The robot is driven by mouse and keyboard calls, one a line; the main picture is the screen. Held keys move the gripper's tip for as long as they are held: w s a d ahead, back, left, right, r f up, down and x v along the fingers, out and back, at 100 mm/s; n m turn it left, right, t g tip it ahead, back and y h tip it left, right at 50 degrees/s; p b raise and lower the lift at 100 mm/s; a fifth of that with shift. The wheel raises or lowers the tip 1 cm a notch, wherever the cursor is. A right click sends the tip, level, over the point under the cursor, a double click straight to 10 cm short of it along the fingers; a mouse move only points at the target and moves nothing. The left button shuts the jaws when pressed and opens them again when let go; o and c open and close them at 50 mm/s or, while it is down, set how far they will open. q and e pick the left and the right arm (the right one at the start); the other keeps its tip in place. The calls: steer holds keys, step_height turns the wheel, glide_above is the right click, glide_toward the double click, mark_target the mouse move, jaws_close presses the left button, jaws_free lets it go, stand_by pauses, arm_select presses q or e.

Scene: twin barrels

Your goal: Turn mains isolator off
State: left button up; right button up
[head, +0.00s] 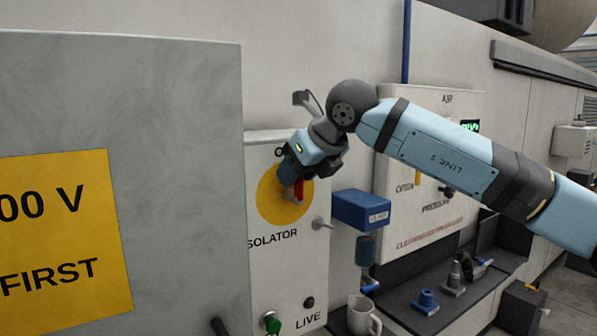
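The mains isolator is a pale panel (265,271) on the wall, lettered "SOLATOR", with the first letter cut off. It carries a yellow disc (271,207) with a red handle (299,190) at its right part. My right gripper (290,178) reaches in from the right and is at the red handle, over the disc's upper right. The gripper's own body hides its fingertips and part of the handle, so I cannot tell whether it is shut on it. A green knob or lamp (271,323) and the word "LIVE" are low on the panel. My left gripper is not in view.
A large grey door or cabinet face (185,130) with a yellow warning sign (65,240) fills the left, close to the isolator. A blue box (362,209) juts out right of the panel. Below are a pale jug (360,318) and a dark shelf (400,300) with fittings.

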steer(key=shift+s+d+r, duration=0.25)
steer(key=shift+d+r, duration=0.05)
steer(key=shift+r, duration=0.1)
steer(key=b+v, duration=0.2)
steer(key=v, duration=1)
steer(key=shift+s+d+r, duration=0.15)
steer(key=shift+d+r, duration=0.05)
